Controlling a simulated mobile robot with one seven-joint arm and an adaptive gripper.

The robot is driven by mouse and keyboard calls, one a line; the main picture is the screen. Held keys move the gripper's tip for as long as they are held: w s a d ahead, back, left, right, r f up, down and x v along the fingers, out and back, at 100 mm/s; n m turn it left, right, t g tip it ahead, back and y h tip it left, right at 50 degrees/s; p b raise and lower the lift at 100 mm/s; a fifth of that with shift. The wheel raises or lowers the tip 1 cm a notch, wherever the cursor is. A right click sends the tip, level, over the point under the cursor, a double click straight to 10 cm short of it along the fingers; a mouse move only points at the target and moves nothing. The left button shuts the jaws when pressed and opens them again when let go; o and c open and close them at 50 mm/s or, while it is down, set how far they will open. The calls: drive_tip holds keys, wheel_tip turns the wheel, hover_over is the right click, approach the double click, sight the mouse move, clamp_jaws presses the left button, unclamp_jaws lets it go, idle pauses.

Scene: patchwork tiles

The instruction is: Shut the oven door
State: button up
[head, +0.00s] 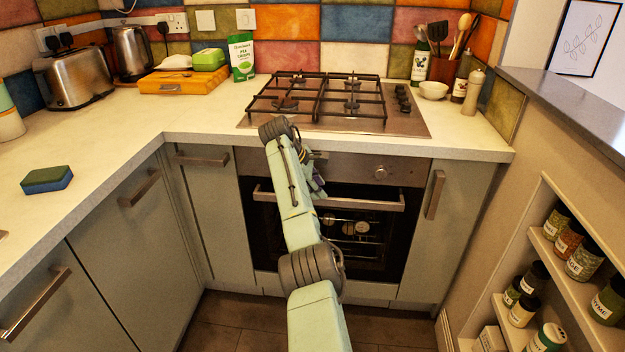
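The oven (404,172) is built in under the hob, with a steel control panel and a dark glass door (385,240). The door has a long steel handle (370,204) across its upper part. The door looks upright or close to it; I cannot tell whether a small gap is open at its top. Racks and round shapes show in the dark glass area. My gripper (316,186) is in front of the oven's upper part, near the handle. My own arm hides most of it and the left-middle of the door, so its fingers and any contact are unclear.
The worktop (200,118) runs above the oven, with a gas hob (412,122) on it. Grey cupboards (135,255) stand at the left and a narrow one at the right. A spice shelf (560,270) is at the far right. The floor (225,320) before the oven is clear.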

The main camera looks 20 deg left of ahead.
drive_tip(key=v, duration=0.4)
idle(0.4)
